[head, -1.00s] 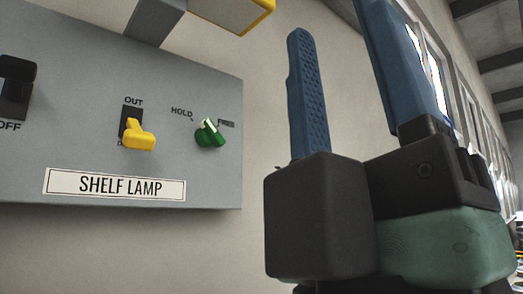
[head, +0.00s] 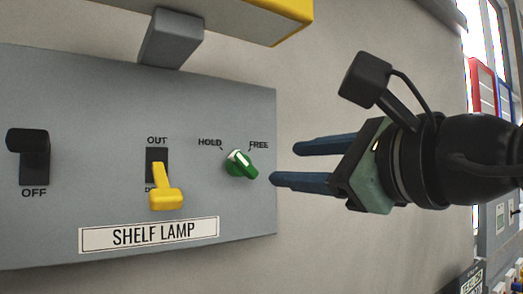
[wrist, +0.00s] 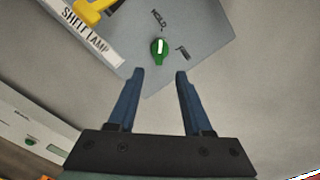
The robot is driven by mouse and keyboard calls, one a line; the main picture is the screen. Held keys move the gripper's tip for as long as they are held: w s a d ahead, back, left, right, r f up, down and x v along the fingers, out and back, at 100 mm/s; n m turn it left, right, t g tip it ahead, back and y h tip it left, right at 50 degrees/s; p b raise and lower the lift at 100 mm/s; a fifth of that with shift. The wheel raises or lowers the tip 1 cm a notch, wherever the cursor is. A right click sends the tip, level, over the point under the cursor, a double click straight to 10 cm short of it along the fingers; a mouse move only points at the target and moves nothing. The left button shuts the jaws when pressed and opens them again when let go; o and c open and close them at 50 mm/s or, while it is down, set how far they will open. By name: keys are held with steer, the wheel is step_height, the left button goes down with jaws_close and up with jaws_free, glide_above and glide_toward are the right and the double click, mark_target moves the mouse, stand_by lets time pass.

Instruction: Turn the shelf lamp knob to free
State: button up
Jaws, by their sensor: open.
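The green shelf lamp knob (head: 241,164) is on the right part of the grey panel (head: 60,100), below the words HOLD and FREE. Its white line points up and left, towards HOLD. In the wrist view the knob (wrist: 160,50) lies ahead, between the lines of the two fingers, and its white line points to HOLD. My gripper (head: 284,164) is open with blue fingers, just right of the panel edge and apart from the knob. The gripper also shows in the wrist view (wrist: 160,73), with nothing between its fingers.
A yellow lever switch (head: 165,190) marked OUT sits left of the knob, above the SHELF LAMP label (head: 150,234). A black switch (head: 28,155) marked OFF is farther left. A yellow-edged box (head: 225,15) hangs above the panel.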

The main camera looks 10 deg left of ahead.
mark_target(246, 164)
steer(key=p+x, duration=0.5)
steer(key=x, duration=0.4)
steer(key=shift+w+a+r+p, duration=0.15)
steer(key=shift+w+a+p, duration=0.1)
steer(key=shift+p, duration=0.1)
steer(key=shift+w+a, duration=0.4)
steer(key=shift+a, duration=0.05)
steer(key=shift+c, duration=0.3)
jaws_close()
